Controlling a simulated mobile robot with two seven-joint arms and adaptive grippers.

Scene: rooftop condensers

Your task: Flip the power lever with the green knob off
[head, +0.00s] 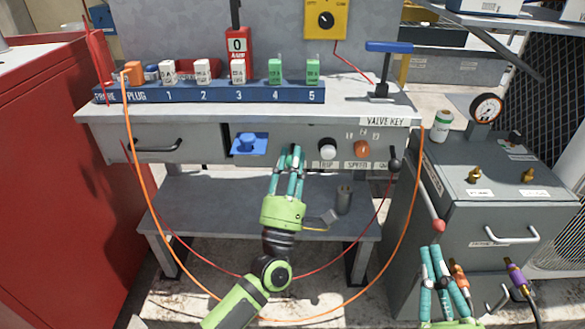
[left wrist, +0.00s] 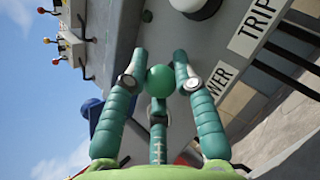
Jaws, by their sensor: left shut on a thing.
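The green knob (head: 291,157) of the power lever is on the front panel of the grey workbench, left of the TRIP button. In the left wrist view the round green knob (left wrist: 160,82) sits between the fingers, near a partly hidden label ending in "WER". My left gripper (head: 289,158) is shut on the knob, its fingers around it. The lever's stem is hidden behind knob and fingers, so its position cannot be told. My right gripper (head: 442,258) is low at the right, its fingers apart and apparently empty, in front of the grey cabinet.
Right of the knob are the white TRIP button (head: 327,150), an orange knob (head: 362,149) and a black ball knob (head: 394,165). A blue part (head: 249,143) is to the left. Orange cable (head: 146,200) and red cable loop below the bench. A gauge cabinet (head: 510,168) stands right.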

